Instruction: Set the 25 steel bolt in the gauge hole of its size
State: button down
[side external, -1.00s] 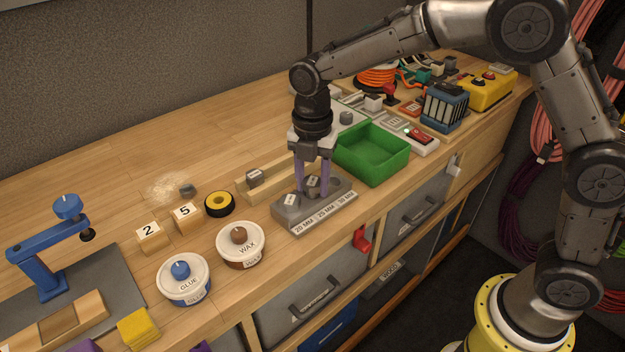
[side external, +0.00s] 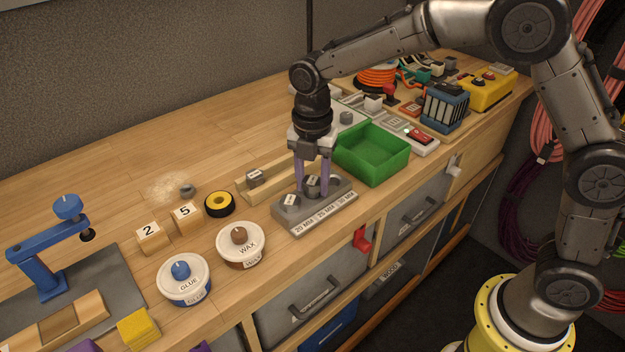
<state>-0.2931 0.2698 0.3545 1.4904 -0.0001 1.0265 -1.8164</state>
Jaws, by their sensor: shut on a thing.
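The grey gauge block (side external: 300,222) lies near the bench's front edge, with 20 mm, 25 mm and 30 mm labels on its front face. My gripper (side external: 313,190) points straight down over the block's middle, its purple fingers shut on a dark steel bolt (side external: 313,182). The bolt is upright at the middle position; how deep it sits in the hole is hard to tell. Another bolt with a white-labelled top (side external: 291,199) stands at the block's left end.
A wooden rack (side external: 262,188) with a labelled bolt (side external: 254,177) stands behind the block. A green bin (side external: 372,152) is close on the right. Wax (side external: 241,245) and glue (side external: 184,279) tubs and a yellow-black tape roll (side external: 219,204) stand on the left.

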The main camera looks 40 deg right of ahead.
jog(key=shift+f, duration=0.25)
dwell(2.5)
jog(key=shift+r, duration=0.2)
jog(key=shift+c, duration=1.6)
grip_release()
jog(key=shift+o, duration=0.3)
jog(key=shift+o, duration=1.3)
jog(key=shift+r, duration=3.55)
